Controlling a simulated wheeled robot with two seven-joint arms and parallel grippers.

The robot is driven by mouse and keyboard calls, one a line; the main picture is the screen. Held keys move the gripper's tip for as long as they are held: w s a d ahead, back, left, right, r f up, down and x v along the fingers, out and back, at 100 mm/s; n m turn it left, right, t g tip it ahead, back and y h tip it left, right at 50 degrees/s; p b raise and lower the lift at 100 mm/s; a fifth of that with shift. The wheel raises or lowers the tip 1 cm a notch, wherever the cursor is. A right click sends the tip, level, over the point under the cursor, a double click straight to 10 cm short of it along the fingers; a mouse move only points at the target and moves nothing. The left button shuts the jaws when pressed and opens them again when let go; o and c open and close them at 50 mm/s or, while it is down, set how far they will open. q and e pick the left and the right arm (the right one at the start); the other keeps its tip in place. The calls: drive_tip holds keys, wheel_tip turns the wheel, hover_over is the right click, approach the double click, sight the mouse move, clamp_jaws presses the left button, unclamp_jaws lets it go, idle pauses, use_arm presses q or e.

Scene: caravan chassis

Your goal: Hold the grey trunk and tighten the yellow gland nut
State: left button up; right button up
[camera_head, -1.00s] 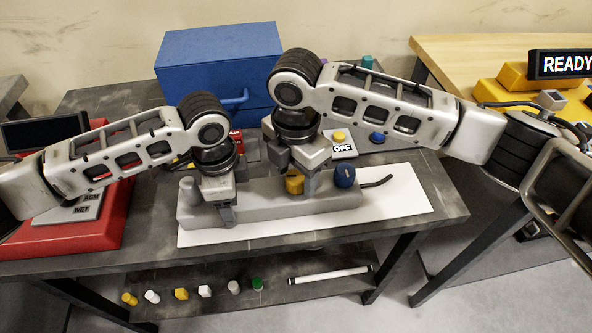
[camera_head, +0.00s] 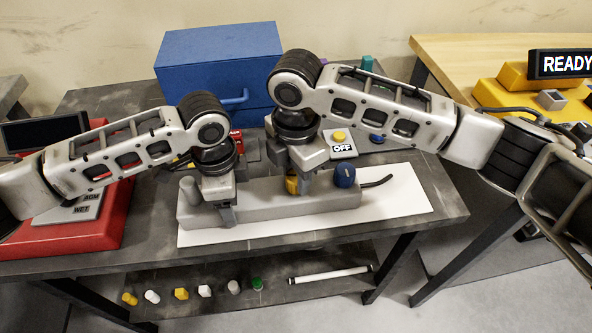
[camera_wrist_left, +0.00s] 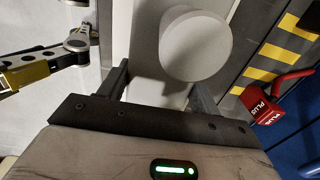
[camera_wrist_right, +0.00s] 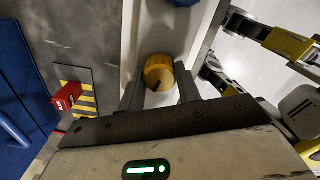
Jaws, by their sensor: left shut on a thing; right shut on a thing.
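The grey trunk (camera_head: 262,205) lies along a white board on the table. A round grey post (camera_head: 188,190) stands at its left end, and a blue knob (camera_head: 345,176) at its right end. My left gripper (camera_head: 226,212) is shut on the trunk's body beside the post; the left wrist view shows its fingers (camera_wrist_left: 160,85) on either side of the trunk. The yellow gland nut (camera_head: 292,185) is on the trunk's top, partly hidden by my right gripper (camera_head: 304,186). In the right wrist view my right gripper's fingers (camera_wrist_right: 160,90) are on both sides of the nut (camera_wrist_right: 158,72).
A white board (camera_head: 400,203) lies under the trunk. A blue toolbox (camera_head: 220,62) stands behind, and a red stand (camera_head: 110,215) is at the left. An OFF switch plate (camera_head: 343,150) is behind the trunk. Several small parts lie on the lower shelf (camera_head: 210,305).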

sight(296, 175)
drive_tip(key=m, duration=0.9)
idle(0.8)
drive_tip(key=o, duration=1)
drive_tip(key=shift+c, duration=0.2)
drive_tip(key=shift+r, duration=0.15)
wheel_tip(296, 175, up, 12)
use_arm(q)
drive_tip(key=o, duration=1.3)
